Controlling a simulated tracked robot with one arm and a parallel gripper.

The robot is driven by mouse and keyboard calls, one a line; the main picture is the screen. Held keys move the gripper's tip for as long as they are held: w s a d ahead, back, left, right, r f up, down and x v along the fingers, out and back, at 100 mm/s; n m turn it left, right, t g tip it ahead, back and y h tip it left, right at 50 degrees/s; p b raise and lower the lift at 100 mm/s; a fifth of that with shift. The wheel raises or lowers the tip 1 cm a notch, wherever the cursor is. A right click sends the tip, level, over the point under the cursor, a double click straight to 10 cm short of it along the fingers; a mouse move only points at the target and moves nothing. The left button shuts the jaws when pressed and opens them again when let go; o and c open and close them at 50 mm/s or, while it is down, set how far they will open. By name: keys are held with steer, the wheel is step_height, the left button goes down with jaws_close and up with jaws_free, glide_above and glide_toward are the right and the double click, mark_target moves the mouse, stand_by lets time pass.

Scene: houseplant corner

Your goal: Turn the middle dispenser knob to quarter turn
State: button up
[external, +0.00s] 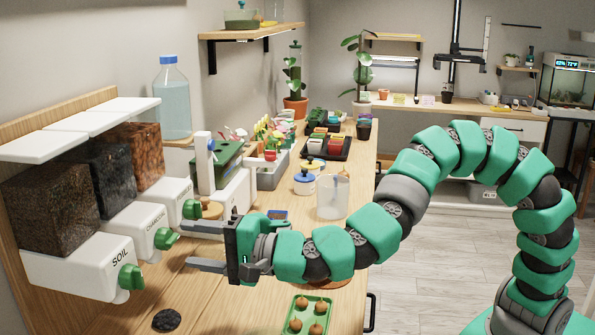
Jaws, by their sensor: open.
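Three white dispensers with clear bins stand on the left in the external view. The middle one, labelled CHARCOAL, holds dark chunks (110,187). Its green knob (165,241) sits on the front of the white base. My gripper (188,247) is open and points left at this knob, with one finger higher in the picture and the other lower. The fingertips appear just short of the knob; I cannot tell whether they touch it. The knob's exact angle is too small to read.
The SOIL dispenser's green knob (131,277) is nearer the camera. The far dispenser's green knob (190,208) is just beyond the upper finger. A green tray (307,301) with small pots and a dark round heap (166,320) lie on the bench. A clear jug (333,196) stands behind my arm.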

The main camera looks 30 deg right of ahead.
steer(key=p+v, duration=0.1)
steer(key=v, duration=0.8)
steer(key=shift+s+d, duration=0.15)
steer(key=shift+d, duration=0.1)
